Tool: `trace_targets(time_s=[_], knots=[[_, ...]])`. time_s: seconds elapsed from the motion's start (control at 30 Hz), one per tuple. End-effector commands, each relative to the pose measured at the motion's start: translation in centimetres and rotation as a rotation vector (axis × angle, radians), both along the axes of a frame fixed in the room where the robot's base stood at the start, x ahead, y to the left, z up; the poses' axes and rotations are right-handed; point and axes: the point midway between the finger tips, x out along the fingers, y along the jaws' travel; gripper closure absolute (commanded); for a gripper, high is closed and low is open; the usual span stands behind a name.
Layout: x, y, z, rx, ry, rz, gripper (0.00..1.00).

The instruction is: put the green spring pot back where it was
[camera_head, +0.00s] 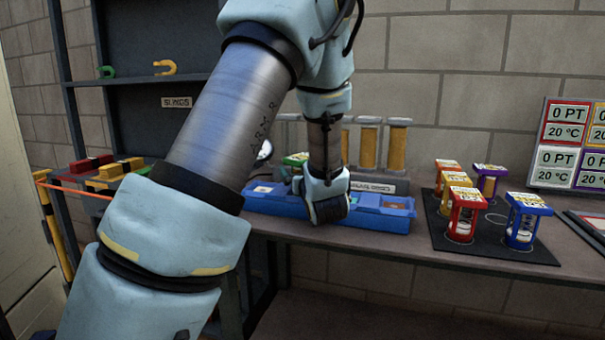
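A green top with a pale label (295,159), which looks like the green spring pot, shows just left of my wrist at the blue tray (400,222). Its lower part is hidden, and I cannot tell whether it stands in the tray or behind it. My gripper (328,210) is over the middle of the blue tray, at the dark end of my wrist. Its fingers are hidden, so I cannot see whether it holds anything. The black mat (482,247) to the right bears several spring pots and has an empty marked circle (495,218).
On the mat, a red pot (464,215) and a blue pot (523,220) stand in front. A yellow pot (455,183), a purple pot (489,180) and another red pot (446,170) stand behind. A sign board (569,146) is at the right. Tall yellow cylinders (398,146) stand behind the tray.

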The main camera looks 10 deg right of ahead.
Motion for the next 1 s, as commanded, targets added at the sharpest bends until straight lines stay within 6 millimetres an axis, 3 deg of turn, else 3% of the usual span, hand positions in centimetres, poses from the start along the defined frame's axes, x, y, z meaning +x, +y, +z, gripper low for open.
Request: trace_targets(time_s=[0.07,0.87,1.0], knots=[[-0.02,0.00,0.00,0.000,0.000,0.000,0.08],[-0.04,0.01,0.02,0.000,0.000,0.000,0.98],[-0.03,0.00,0.08,-0.001,-0.002,0.000,1.00]])
